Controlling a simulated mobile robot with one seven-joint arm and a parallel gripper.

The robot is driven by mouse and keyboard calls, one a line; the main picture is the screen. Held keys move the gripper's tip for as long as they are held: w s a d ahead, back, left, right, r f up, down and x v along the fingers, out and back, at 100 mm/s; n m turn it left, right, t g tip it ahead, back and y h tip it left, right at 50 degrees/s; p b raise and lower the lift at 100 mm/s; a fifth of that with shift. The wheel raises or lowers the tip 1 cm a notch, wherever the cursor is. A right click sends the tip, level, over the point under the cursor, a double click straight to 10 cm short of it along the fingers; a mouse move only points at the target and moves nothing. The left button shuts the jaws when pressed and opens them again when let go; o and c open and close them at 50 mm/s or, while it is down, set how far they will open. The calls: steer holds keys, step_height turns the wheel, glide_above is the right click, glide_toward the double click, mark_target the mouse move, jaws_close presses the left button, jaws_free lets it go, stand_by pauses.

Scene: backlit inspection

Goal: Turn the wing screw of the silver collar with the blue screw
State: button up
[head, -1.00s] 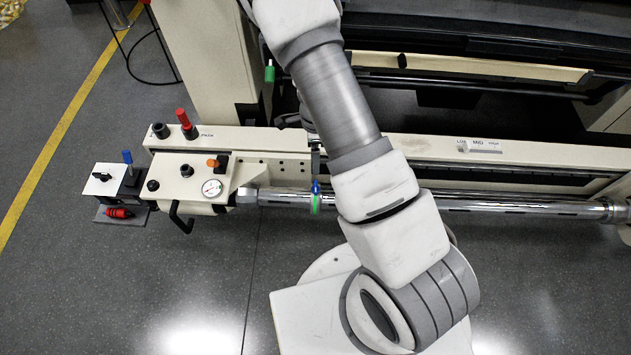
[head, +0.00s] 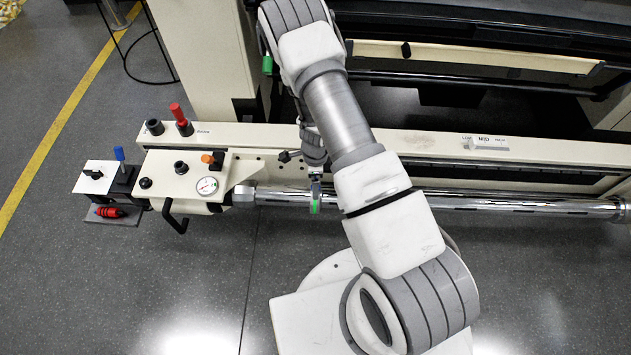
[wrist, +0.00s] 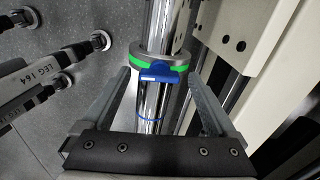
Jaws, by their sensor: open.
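The silver collar (wrist: 150,56) sits around the chrome bar (wrist: 158,25) and has a bright green band. Its blue wing screw (wrist: 160,72) faces my gripper in the wrist view. My gripper (wrist: 159,80) is open, with one finger on each side of the blue screw. I see gaps between the fingers and the screw; how deep the fingertips reach along it I cannot tell. In the head view, the green band of the collar (head: 314,208) shows just below my gripper (head: 315,186), and the blue screw is hidden there.
The chrome bar runs right along the cream machine beam (head: 420,146). To the left is a panel with a pressure gauge (head: 207,186), an orange knob (head: 213,159) and a red handle (head: 178,114). In the wrist view, dark bars (wrist: 45,78) lie left and a cream housing (wrist: 240,35) right.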

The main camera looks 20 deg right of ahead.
steer(key=c, duration=1.4)
